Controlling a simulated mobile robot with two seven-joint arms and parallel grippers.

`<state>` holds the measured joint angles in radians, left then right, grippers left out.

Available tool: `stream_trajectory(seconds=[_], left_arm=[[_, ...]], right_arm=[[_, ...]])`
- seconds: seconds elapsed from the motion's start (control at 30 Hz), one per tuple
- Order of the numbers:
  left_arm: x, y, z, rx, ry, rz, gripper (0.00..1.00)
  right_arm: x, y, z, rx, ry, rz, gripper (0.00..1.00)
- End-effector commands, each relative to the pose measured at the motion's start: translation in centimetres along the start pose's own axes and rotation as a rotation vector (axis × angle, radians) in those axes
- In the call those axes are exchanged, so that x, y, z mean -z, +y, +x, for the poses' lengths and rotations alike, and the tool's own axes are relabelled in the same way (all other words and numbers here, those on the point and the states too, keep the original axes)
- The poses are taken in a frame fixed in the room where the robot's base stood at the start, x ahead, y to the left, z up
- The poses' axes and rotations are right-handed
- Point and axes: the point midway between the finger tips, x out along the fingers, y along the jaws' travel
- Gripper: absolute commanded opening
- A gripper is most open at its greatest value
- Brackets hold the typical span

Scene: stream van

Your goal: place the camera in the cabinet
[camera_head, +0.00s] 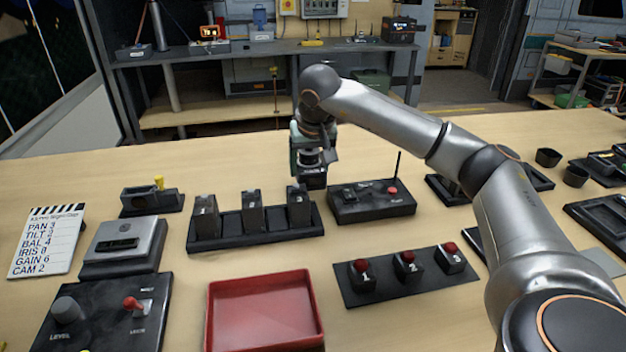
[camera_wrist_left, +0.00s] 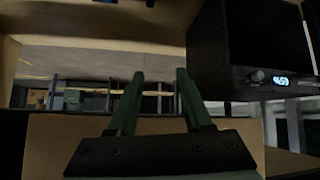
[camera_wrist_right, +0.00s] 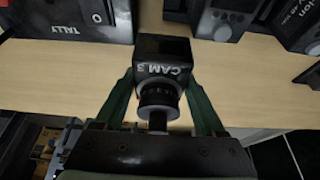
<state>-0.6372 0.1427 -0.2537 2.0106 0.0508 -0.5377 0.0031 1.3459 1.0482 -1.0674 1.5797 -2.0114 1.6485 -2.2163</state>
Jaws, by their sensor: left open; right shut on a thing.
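The camera is a small black block marked "CAM 3" with a round lens, seen in the right wrist view (camera_wrist_right: 165,48). My right gripper (camera_wrist_right: 160,84) is shut on it, one green finger at each side. In the head view my right gripper (camera_head: 309,152) holds the camera (camera_head: 313,180) above the table, behind the black stand with upright units. My left gripper (camera_wrist_left: 160,76) is open and empty in the left wrist view, facing a wooden-walled space; I cannot tell whether this is the cabinet. The left arm is not in the head view.
A black stand (camera_head: 255,241) holding several dark units, a box with an antenna (camera_head: 372,210), a red tray (camera_head: 262,340) and a panel with red buttons (camera_head: 400,289) cover the front of the table. A black box with a blue display (camera_wrist_left: 257,50) is near my left gripper.

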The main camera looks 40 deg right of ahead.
Motion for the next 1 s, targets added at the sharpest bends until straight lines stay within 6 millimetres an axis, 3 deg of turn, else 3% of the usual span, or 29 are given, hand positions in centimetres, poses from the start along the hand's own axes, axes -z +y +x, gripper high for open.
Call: stream_trajectory(seconds=[0.3, 0.67, 0.7, 0.9, 1.0], left_arm=[[-0.1, -0.1, 0.2, 0.0, 0.007, 0.002, 0.5], [0.2, -0.1, 0.2, 0.002, 0.012, 0.002, 0.5], [0.2, -0.2, 0.2, 0.002, 0.013, 0.002, 0.5], [0.3, -0.2, 0.2, 0.003, 0.015, 0.003, 0.5], [0.3, -0.2, 0.2, 0.003, 0.015, 0.003, 0.5]], right_arm=[[-1.4, 0.1, 3.2, 0.001, 0.002, 0.001, 0.0], [-1.5, 0.0, 3.6, 0.002, 0.003, 0.001, 0.0], [-1.5, 0.0, 3.6, 0.0, 0.0, 0.0, 0.77], [-1.5, 0.0, 3.6, 0.0, -0.001, 0.0, 0.99], [-1.5, 0.0, 3.6, 0.0, -0.001, 0.0, 1.0]])
